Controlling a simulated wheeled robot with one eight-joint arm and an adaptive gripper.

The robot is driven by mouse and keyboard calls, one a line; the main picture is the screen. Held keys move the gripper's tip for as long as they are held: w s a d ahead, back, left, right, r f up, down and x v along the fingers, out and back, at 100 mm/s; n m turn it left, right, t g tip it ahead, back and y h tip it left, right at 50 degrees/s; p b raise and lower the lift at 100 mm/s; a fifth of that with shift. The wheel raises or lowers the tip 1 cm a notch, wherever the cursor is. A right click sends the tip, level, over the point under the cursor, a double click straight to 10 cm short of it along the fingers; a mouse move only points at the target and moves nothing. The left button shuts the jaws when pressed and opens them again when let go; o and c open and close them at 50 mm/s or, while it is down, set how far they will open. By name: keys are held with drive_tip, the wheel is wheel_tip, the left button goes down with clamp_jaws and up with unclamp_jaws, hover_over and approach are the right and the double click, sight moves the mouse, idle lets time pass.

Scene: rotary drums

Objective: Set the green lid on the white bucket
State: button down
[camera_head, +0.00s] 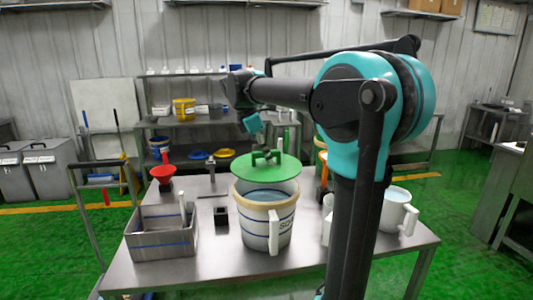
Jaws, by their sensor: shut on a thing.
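The green lid (253,174) is a round disc with a handle on top. My gripper (266,156) is shut on that handle, and small dark fingers show at it. The white bucket (256,232) stands upright on the metal table, with blue bands, a handle at the front and part of a printed word. The lid appears raised above the bucket, over its rear part in the picture. The bucket's front opening and pale blue contents show below the lid's front edge.
A grey bin (160,247) and a red funnel (163,172) are on the left of the table (210,272). A white jug (394,213) stands to the right. A small black block (221,215) sits left of the bucket. My arm hides part of the table's right side.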

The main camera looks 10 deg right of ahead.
sight(256, 152)
drive_tip(key=shift+f, duration=2.4)
drive_tip(key=shift+f, duration=1.1)
drive_tip(key=c, duration=1.3)
unclamp_jaws()
drive_tip(key=shift+c, duration=0.2)
drive_tip(key=v, duration=1.2)
